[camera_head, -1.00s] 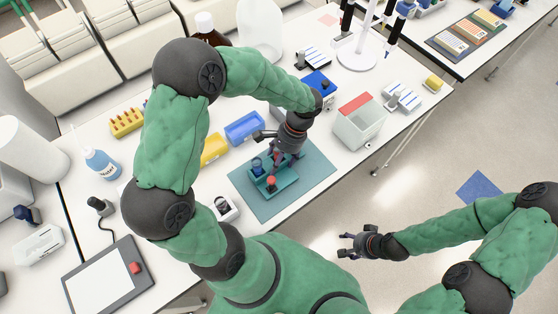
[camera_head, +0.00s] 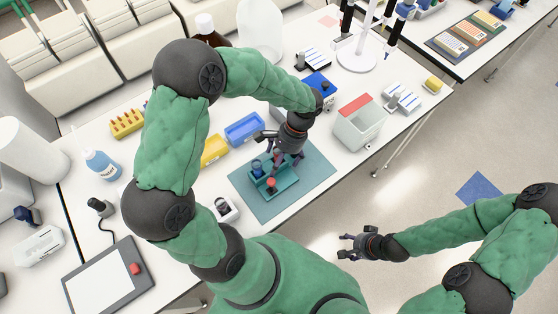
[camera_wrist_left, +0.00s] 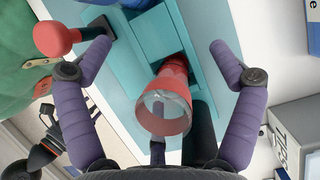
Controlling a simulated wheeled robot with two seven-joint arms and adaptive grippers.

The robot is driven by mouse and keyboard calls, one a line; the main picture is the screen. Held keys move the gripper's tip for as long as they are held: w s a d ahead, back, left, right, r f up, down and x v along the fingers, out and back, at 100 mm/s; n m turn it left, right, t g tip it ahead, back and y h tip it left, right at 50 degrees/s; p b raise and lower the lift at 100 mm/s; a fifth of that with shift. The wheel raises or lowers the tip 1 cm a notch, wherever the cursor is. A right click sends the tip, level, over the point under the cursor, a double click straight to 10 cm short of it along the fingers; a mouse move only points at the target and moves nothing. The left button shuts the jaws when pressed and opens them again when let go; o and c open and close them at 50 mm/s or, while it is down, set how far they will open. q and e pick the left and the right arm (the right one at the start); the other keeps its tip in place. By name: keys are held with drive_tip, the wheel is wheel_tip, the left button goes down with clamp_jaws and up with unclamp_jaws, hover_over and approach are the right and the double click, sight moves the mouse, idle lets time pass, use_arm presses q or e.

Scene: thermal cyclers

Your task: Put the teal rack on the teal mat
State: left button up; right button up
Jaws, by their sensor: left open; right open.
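The teal rack (camera_head: 286,185) sits on the teal mat (camera_head: 318,182), toward its left-middle part, and appears to rest flat. It holds a blue-topped item (camera_head: 257,168) and a red-topped item (camera_head: 271,184). My left gripper (camera_head: 285,163) is just above the rack, its fingers spread. In the left wrist view the open fingers (camera_wrist_left: 162,42) stand either side of a red piece with a clear end (camera_wrist_left: 168,100), in front of the teal rack (camera_wrist_left: 145,35). Whether the fingers touch the rack is unclear. My right gripper (camera_head: 344,246) is open and empty beyond the table's front edge.
A yellow tray (camera_head: 214,150) and a blue tray (camera_head: 245,128) lie behind the mat. A small white device (camera_head: 226,209) is left of the mat. The mat's right part is bare.

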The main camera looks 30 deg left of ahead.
use_arm(q)
drive_tip(key=p+v, duration=0.2)
drive_tip(key=v, duration=0.9)
drive_tip(key=shift+r, duration=0.2)
drive_tip(key=shift+w+f, duration=0.1)
